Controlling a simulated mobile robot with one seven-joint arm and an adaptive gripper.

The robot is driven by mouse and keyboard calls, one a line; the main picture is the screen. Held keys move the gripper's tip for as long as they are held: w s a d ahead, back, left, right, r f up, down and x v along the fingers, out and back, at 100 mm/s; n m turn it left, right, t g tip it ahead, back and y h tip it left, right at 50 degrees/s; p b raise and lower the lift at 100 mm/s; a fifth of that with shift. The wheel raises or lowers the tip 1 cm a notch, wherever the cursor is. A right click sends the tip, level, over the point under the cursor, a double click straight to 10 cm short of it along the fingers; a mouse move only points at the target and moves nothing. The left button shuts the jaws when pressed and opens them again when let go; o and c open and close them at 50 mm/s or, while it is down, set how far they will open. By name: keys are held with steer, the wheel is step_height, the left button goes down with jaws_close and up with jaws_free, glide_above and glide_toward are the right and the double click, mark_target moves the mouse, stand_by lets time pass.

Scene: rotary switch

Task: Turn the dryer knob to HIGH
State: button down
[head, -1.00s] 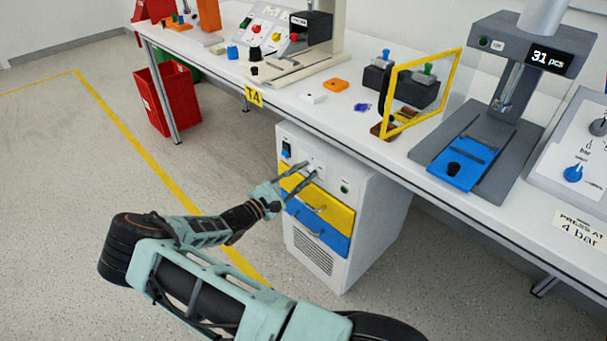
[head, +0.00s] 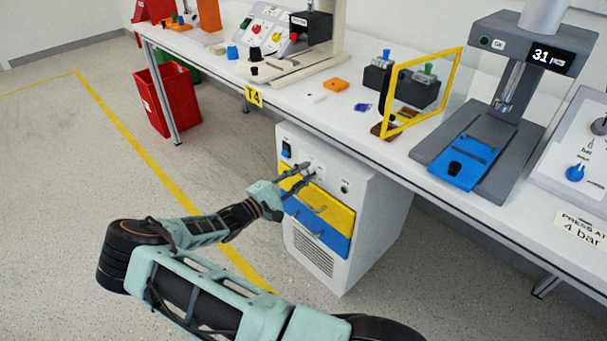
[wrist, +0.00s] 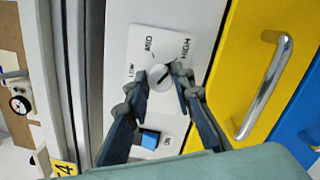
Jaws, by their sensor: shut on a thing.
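The dryer (head: 372,200) is a white cabinet under the bench, with a control panel above its drawers. In the wrist view the round pale knob (wrist: 159,77) sits on a white plate (wrist: 180,44) marked LOW, MID and HIGH. A dark pointer line on the knob slants up and right, roughly toward HIGH. My gripper (wrist: 160,78) is shut on the knob, one fingertip on each side. In the head view my gripper (head: 308,171) reaches the panel, and its fingers hide most of the knob.
A yellow drawer (head: 334,212) and a blue drawer (head: 325,240), both with protruding handles, lie just below the panel. A blue rocker switch (wrist: 150,139) is near my fingers. The bench (head: 355,150) overhangs the dryer. Open floor lies to the left.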

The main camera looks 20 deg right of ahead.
steer(key=c, duration=1.7)
jaws_free()
steer(key=shift+o, duration=0.2)
steer(key=v, duration=1.2)
steer(key=shift+s, duration=0.1)
